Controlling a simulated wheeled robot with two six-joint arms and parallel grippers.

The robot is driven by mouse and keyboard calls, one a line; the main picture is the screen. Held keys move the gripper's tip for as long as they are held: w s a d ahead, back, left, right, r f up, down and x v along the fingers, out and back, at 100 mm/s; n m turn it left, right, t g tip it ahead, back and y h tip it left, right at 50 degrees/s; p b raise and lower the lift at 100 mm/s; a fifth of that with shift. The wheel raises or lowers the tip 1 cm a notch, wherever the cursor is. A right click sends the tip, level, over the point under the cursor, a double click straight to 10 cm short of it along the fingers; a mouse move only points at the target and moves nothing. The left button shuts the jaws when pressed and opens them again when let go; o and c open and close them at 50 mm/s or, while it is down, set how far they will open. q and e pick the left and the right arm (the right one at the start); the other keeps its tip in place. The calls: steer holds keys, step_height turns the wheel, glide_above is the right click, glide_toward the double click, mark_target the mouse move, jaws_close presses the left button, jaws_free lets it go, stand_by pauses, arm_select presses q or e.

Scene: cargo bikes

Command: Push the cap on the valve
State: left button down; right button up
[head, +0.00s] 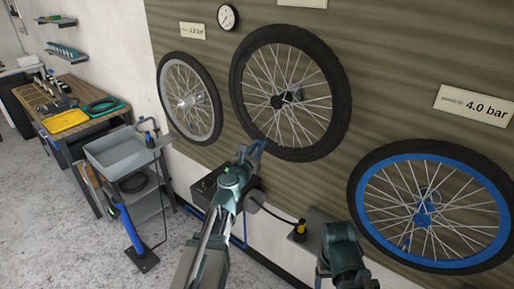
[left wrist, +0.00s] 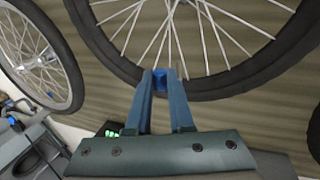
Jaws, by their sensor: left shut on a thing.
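My left gripper (head: 257,148) is at the lower left of the middle wheel (head: 342,92), which has a black tyre. In the left wrist view its two fingers (left wrist: 163,82) are shut on a small blue cap (left wrist: 160,77). The cap is in front of the lower part of the same wheel (left wrist: 235,80), by the tyre's inner edge. The valve cannot be made out; the cap and fingers may cover it. Whether the cap touches it I cannot tell. My right gripper (head: 342,232) is low at the right of the head view, its jaws unclear.
A smaller wheel (head: 163,78) hangs left and a blue-rimmed wheel (head: 362,203) right. A pressure gauge (head: 228,17) and a 4.0 bar sign (head: 474,105) are on the wall. A grey tray cart (head: 120,150) and blue floor pump (head: 130,228) stand left.

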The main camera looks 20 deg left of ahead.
arm_select(q)
steer(key=shift+w+d, duration=0.7)
steer(key=shift+w, duration=1.25)
steer(key=shift+w+d, duration=0.75)
steer(key=shift+w, duration=1.15)
steer(key=shift+w+d, duration=0.7)
steer(key=shift+w, duration=1.25)
steer(key=shift+f+b, duration=0.85)
steer(key=shift+c, duration=2)
jaws_free()
steer(key=s, duration=1)
steer(key=shift+a, duration=0.25)
